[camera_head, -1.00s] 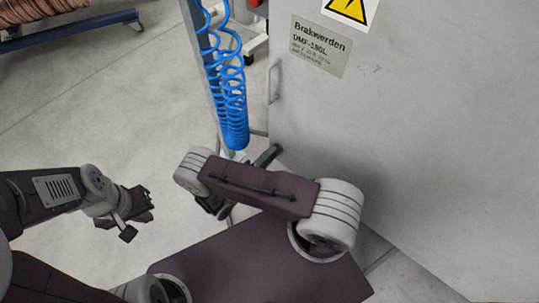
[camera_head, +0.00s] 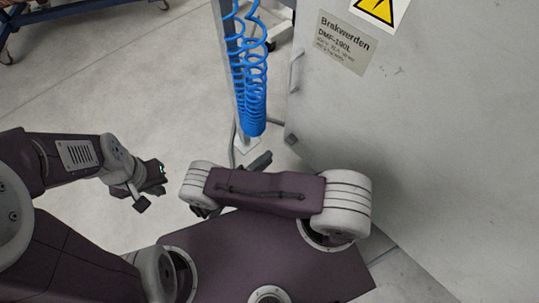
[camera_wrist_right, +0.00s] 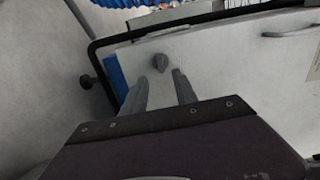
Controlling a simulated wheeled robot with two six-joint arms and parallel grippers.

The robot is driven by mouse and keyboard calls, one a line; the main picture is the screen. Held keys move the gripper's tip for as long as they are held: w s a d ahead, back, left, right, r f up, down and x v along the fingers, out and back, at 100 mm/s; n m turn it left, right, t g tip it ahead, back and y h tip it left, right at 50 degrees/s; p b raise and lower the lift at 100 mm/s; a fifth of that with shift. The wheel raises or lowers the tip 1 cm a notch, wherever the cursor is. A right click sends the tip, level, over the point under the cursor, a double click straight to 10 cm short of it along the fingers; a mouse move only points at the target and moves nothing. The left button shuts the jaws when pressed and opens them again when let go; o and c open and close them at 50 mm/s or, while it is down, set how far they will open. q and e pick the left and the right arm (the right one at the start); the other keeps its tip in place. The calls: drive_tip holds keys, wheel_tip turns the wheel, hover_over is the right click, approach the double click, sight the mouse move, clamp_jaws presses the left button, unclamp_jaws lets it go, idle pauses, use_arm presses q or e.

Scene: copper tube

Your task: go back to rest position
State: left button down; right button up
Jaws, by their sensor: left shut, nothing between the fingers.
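My left gripper (camera_head: 155,178) hangs over bare floor at the left of the head view. Its short dark fingers are closed and hold nothing. My right arm is folded in the middle of the head view, and its gripper is mostly hidden behind its own links there. In the right wrist view my right gripper (camera_wrist_right: 160,80) shows two grey fingers standing apart, with nothing held between them. A dark knob on a pale panel shows beyond the gap.
A large grey cabinet (camera_head: 440,130) with a warning sign (camera_head: 381,10) stands close on the right. A blue coiled hose (camera_head: 254,105) hangs on a post beside it. A blue wheeled frame (camera_head: 60,15) is at the top left. The floor (camera_head: 110,80) at left is clear.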

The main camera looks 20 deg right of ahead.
idle(0.4)
drive_tip(key=s+d+r+m+g+y+p, duration=0.25)
drive_tip(key=r+m+g+y, duration=0.4)
drive_tip(key=m, duration=0.95)
drive_tip(key=s+d+r+m+g+y+p, duration=0.1)
drive_tip(key=s+r+m+g+y+p, duration=0.15)
drive_tip(key=r+m+y, duration=1)
wheel_tip(320, 180, up, 40)
drive_tip(key=m+t+h+p, duration=0.2)
drive_tip(key=m+p, duration=1)
drive_tip(key=p, duration=2.6)
drive_tip(key=shift+d+r+t, duration=0.2)
drive_tip(key=shift+d+t, duration=0.15)
drive_tip(key=shift+t, duration=0.35)
